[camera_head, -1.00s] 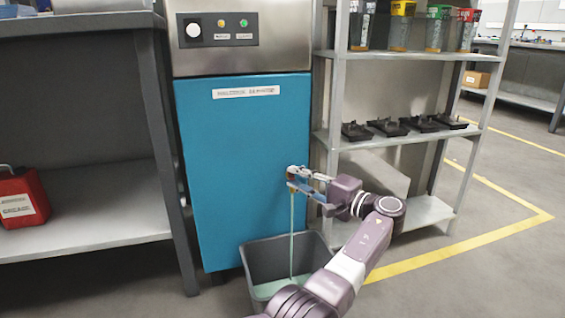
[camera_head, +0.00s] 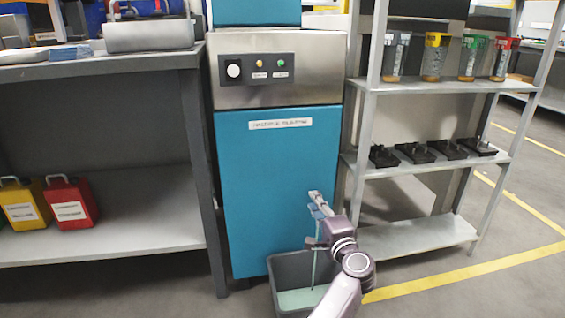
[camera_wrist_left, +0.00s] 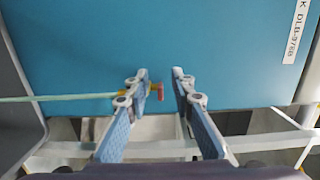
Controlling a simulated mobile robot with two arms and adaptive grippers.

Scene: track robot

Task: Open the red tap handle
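The red tap handle (camera_wrist_left: 160,91) shows in the left wrist view, on a brass-yellow tap (camera_wrist_left: 124,91) at the blue cabinet (camera_head: 275,190). My left gripper (camera_wrist_left: 163,76) is open, with the small red handle in the gap between its fingers, nearer the left finger in that view. I cannot tell whether a finger touches it. In the head view the left gripper (camera_head: 316,203) is in front of the cabinet's lower right and hides the tap. A pale green stream (camera_head: 314,268) falls into the grey bin (camera_head: 284,270) below. My right gripper is not in view.
A metal shelf (camera_head: 430,85) with clear-sided containers and black parts stands right of the cabinet. A workbench (camera_head: 120,62) stands left, with red (camera_head: 70,205) and yellow (camera_head: 20,208) canisters on its lower shelf. Yellow lines mark open floor at right.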

